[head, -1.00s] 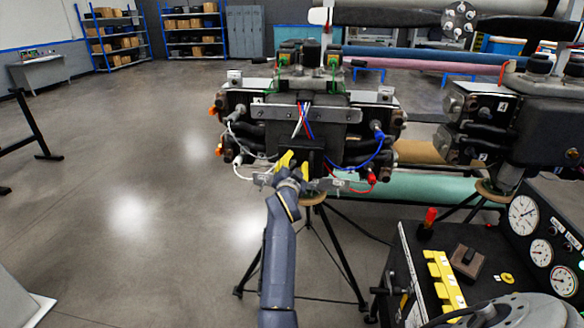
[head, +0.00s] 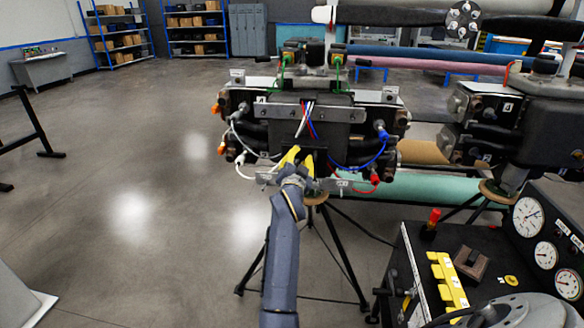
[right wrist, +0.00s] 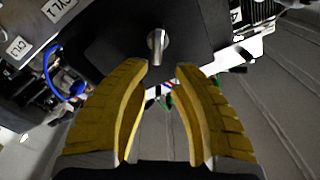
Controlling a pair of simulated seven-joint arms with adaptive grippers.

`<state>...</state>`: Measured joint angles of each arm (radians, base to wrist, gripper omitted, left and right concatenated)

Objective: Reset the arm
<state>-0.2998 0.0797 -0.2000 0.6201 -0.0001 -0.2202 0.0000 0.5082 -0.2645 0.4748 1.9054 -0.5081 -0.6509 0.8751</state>
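My right gripper (head: 300,154) has yellow fingers and is at the lower front of this engine. In the right wrist view my right gripper (right wrist: 162,67) is open, with nothing between its fingers. A short metal peg (right wrist: 157,45) sticks out of a dark block just beyond the fingertips; I cannot tell if they touch it. My left gripper does not show.
A second engine (head: 515,120) stands to the right. A black console (head: 410,255) with yellow switches (head: 447,280), a red-topped lever (head: 433,217) and round gauges (head: 528,215) is at the lower right. The floor (head: 130,190) to the left is mostly clear.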

